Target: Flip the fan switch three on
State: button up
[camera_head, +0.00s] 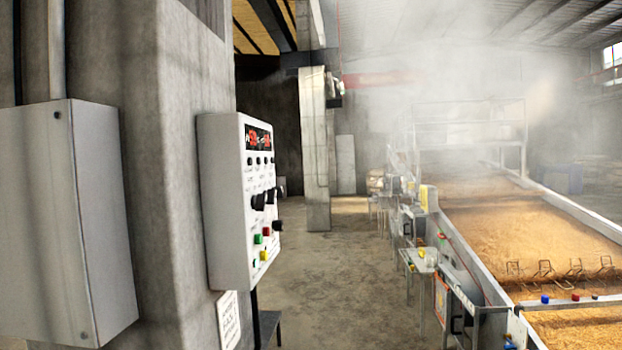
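A white control panel (227,202) is mounted on the concrete pillar left of centre, seen at a steep angle. Its face has a red digital display (258,138) at the top. Below it are rows of small black knobs or switches and larger black knobs (258,201) that stick out. Red, green and yellow buttons (264,255) sit near the bottom. The labels are too small to read, so I cannot tell which control is fan switch three or how it is set. My gripper is not in view.
A plain grey box (75,215) hangs on the pillar (180,140) at the left, nearer to me. A long bed of steaming grain (540,225) fills the right side, with small tables (420,262) along it. The concrete floor (340,290) between is clear.

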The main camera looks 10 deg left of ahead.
aim_at(279, 194)
jog(key=z, duration=1.4)
jog(key=i, duration=2.55)
jog(key=u, duration=3.15)
jog(key=i, duration=1)
jog(key=u, duration=0.05)
